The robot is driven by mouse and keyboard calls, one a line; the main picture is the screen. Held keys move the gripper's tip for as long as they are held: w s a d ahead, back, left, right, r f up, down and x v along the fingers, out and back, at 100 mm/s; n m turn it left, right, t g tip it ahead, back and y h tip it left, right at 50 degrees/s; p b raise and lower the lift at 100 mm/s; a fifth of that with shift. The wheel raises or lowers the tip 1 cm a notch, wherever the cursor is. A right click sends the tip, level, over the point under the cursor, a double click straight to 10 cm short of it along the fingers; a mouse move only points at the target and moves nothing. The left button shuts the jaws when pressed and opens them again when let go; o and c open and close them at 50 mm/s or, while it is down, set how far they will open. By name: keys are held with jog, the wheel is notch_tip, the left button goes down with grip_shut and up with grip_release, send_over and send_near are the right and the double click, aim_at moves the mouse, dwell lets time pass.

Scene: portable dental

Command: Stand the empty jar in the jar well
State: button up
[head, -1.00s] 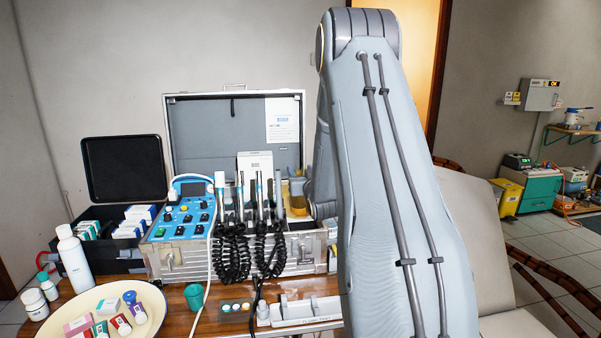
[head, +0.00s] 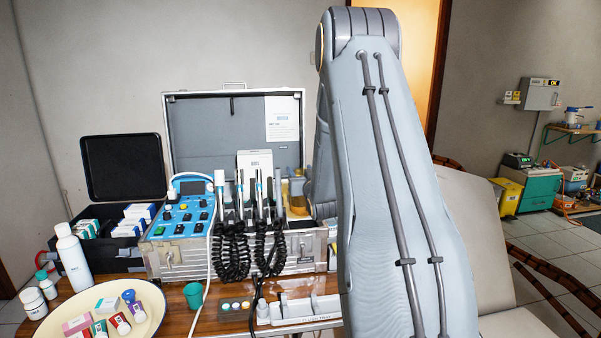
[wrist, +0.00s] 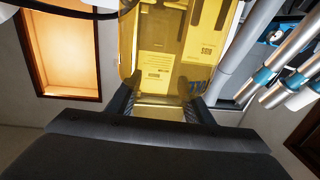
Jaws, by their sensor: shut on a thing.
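The jar (wrist: 160,55) is a see-through amber container with a printed label; it fills the top middle of the wrist view. My gripper (wrist: 163,108) is shut on it, with one dark finger on each side. In the head view the amber jar (head: 298,196) shows at the right end of the open metal dental case (head: 165,262), just left of my arm. My arm hides the gripper there. I cannot tell whether the jar touches the case. The jar well is not clearly visible; the case's right end is partly hidden behind my arm.
Upright handpieces (head: 259,190) with coiled black cords stand close left of the jar; they also show at the right of the wrist view (wrist: 285,75). The case's raised lid (head: 215,130) is behind. A white tray (head: 300,318) and green cup (head: 193,296) stand in front.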

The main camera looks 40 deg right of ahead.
jog(key=shift+f+b, duration=2.25)
jog(key=shift+f, duration=1.4)
